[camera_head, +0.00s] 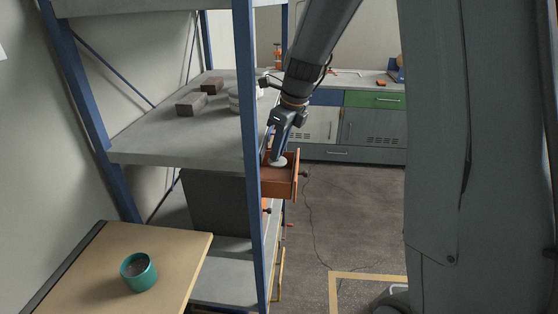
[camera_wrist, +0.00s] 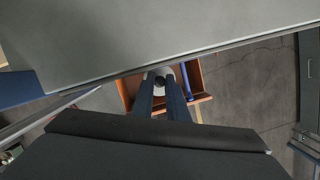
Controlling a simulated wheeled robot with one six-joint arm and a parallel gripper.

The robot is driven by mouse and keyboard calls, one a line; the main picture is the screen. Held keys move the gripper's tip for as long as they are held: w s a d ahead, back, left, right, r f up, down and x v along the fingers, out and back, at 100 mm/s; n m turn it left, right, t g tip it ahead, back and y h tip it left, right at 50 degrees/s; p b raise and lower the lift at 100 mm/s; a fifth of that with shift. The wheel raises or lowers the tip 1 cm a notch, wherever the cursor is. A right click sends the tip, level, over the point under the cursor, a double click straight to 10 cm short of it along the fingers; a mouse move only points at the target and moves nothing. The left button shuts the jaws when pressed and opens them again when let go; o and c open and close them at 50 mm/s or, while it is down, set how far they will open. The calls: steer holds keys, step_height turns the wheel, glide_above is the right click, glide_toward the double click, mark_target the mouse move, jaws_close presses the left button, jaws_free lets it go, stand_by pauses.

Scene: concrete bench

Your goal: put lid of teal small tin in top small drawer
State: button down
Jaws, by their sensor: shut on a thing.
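The teal small tin (camera_head: 138,271) stands open on the wooden table at the lower left, without its lid on. The lid (camera_head: 278,161) is a pale disc at the tip of my gripper (camera_head: 279,154), which is shut on its dark knob. In the wrist view my gripper (camera_wrist: 166,98) points down with the lid (camera_wrist: 158,73) between its fingertips. The top small drawer (camera_head: 279,181) is orange-brown and pulled open. The lid is over or inside the drawer opening; its exact height is unclear. The drawer also shows in the wrist view (camera_wrist: 194,72), with a blue item inside.
A concrete shelf (camera_head: 150,150) with blue posts lies close beside the drawer; its edge crosses the wrist view. A blue post (camera_head: 250,150) stands in front of the drawer's left side. Dark blocks (camera_head: 190,103) lie on the shelf.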

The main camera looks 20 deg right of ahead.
mark_target(279, 161)
steer(key=shift+f+p, duration=0.5)
steer(key=shift+f, duration=1.85)
steer(key=shift+f, duration=0.6)
steer(key=c, duration=1.7)
jaws_free()
steer(key=shift+c, duration=0.2)
steer(key=b+v, duration=0.2)
steer(key=v, duration=1.1)
steer(key=s+a+f+n+h, duration=0.1)
steer(key=s+f+n, duration=0.5)
steer(key=s+n, duration=0.4)
steer(key=s+a+f+n+g+h, duration=0.1)
steer(key=s+f+n, duration=0.5)
steer(key=n, duration=1.1)
steer(key=s, duration=0.4)
steer(key=shift+s+a+f, duration=0.25)
